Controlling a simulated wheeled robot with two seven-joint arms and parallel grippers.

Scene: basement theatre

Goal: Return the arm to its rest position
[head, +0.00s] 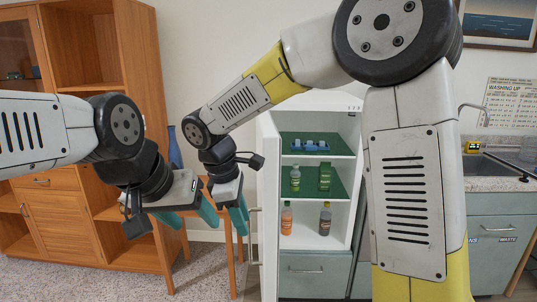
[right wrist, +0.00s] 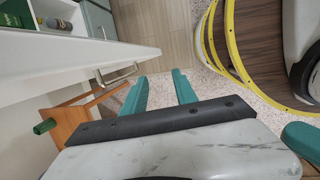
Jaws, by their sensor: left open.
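My right arm arches in from the right in the head view, its grey and yellow links crossing in front of the scene. My right gripper (head: 238,216) points down beside the open white fridge door (head: 269,205). In the right wrist view its two teal fingers (right wrist: 160,90) stand apart with nothing between them, over the floor. My left gripper (head: 188,215) is just left of the right one, open and empty, with teal fingers pointing down and right. Whether the two grippers touch is unclear.
The open fridge (head: 318,190) holds several bottles and a blue tray (head: 310,146). A wooden cabinet (head: 60,200) stands at left. A small wooden table (head: 230,236) with a blue vase (head: 175,148) is behind the grippers. A sink counter (head: 500,172) is at right.

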